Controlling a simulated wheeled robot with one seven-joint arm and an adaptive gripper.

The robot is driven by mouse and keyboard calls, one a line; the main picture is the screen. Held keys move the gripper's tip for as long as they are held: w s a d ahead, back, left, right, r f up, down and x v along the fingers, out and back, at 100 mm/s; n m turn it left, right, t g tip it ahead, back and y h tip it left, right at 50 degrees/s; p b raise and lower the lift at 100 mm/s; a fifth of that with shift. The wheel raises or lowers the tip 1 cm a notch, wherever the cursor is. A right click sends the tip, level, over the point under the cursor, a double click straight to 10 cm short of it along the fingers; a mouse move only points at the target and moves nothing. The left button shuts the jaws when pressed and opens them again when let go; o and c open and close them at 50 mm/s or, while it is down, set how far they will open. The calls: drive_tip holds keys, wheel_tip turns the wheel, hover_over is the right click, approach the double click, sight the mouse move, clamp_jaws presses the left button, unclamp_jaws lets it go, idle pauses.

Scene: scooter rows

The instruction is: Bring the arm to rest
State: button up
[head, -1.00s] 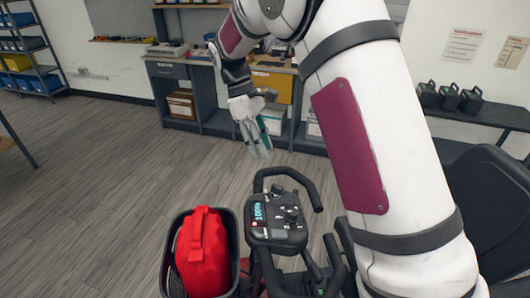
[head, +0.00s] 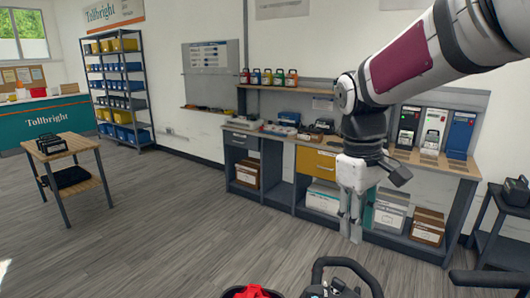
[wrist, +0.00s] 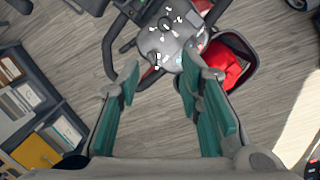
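My gripper (head: 353,220) hangs pointing down from my raised white and maroon arm in the head view, in front of the workbench. In the wrist view my gripper (wrist: 160,95) has its teal-padded fingers spread apart with nothing between them. Below it is a scooter's control panel (wrist: 170,42) with handlebars, apart from the fingers. The handlebar (head: 345,265) shows at the bottom of the head view. A red bag (wrist: 228,65) lies in the scooter's dark basket (wrist: 252,68); only the bag's top (head: 252,292) shows in the head view.
A workbench (head: 290,143) with a yellow drawer and boxes stands along the back wall. A small wooden table (head: 68,147) is at left, with shelves of bins (head: 122,90) behind. A dark side table (head: 500,235) is at right. The floor (head: 150,230) at left is clear.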

drive_tip(key=s+d+m+t+y, duration=0.1)
drive_tip(key=s+m+t, duration=0.4)
drive_tip(key=s, duration=1.3)
drive_tip(key=shift+s+d+r+m, duration=0.15)
drive_tip(key=shift+s+r+m, duration=0.3)
drive_tip(key=shift+m, duration=0.15)
